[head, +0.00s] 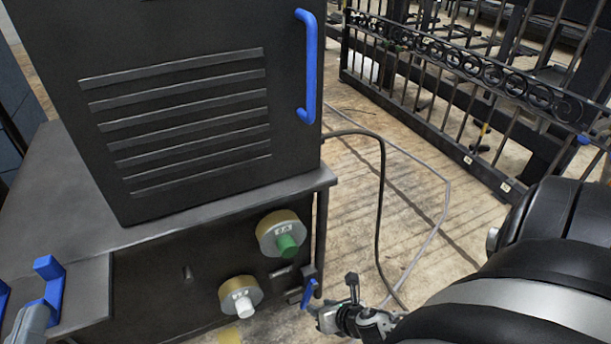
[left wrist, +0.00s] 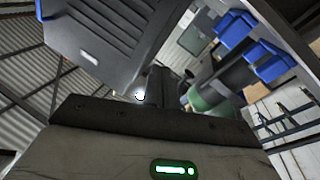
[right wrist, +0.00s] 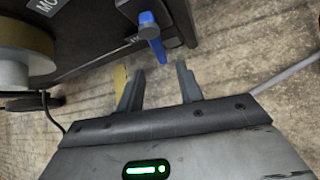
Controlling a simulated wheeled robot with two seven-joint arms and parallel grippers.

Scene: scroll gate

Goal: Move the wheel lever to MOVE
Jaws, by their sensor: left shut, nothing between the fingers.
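The wheel lever (head: 309,294) is a small blue handle on a dark mount at the lower right corner of the cabinet's front. It also shows at the top of the right wrist view (right wrist: 152,38), hanging toward the gap between my fingers. My right gripper (head: 335,305) is just to the right of the lever in the head view. In the right wrist view its two fingers (right wrist: 158,82) are spread, with nothing visible between them. The lever appears beyond the fingertips; contact cannot be told. My left gripper's fingers (left wrist: 158,80) are together and empty in the left wrist view.
The dark cabinet (head: 150,245) carries a green-centred knob (head: 284,237) and a white-centred knob (head: 240,297). A slatted box with a blue handle (head: 308,65) stands on top. Cables (head: 382,220) lie on the floor at right. A black gate (head: 450,75) stands behind.

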